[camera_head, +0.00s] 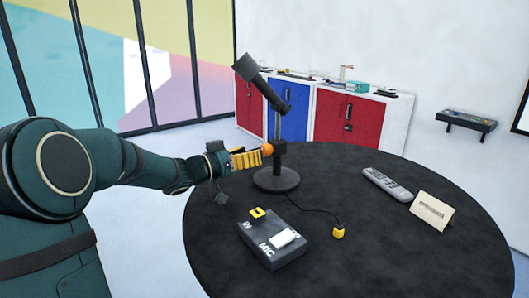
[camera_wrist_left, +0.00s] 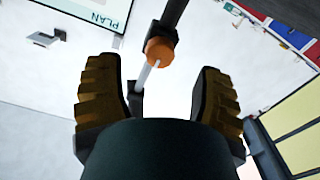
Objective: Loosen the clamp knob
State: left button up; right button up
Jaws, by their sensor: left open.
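The orange clamp knob (camera_head: 267,149) sits on the side of the dark upright stand (camera_head: 278,152), which rises from a round base on the black table. My left gripper (camera_head: 258,157) reaches in from the left, its yellow fingers close to the knob. In the left wrist view the knob (camera_wrist_left: 159,50) appears between the spread yellow fingers (camera_wrist_left: 158,72), with clear gaps on both sides. The gripper is open and holds nothing. The knob's depth relative to the fingertips is hard to tell. My right gripper is not in view.
The round black table (camera_head: 350,245) holds a box marked MIC (camera_head: 262,248) in front, a small yellow connector (camera_head: 338,232) on a cable, a grey remote (camera_head: 387,184) and a cream card (camera_head: 432,211) at right. The table's middle is mostly clear. Red and blue cabinets (camera_head: 288,112) stand behind.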

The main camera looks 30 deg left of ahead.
aim_at(262, 150)
pick_arm(q)
jog(key=shift+x, duration=2.55)
grip_shut()
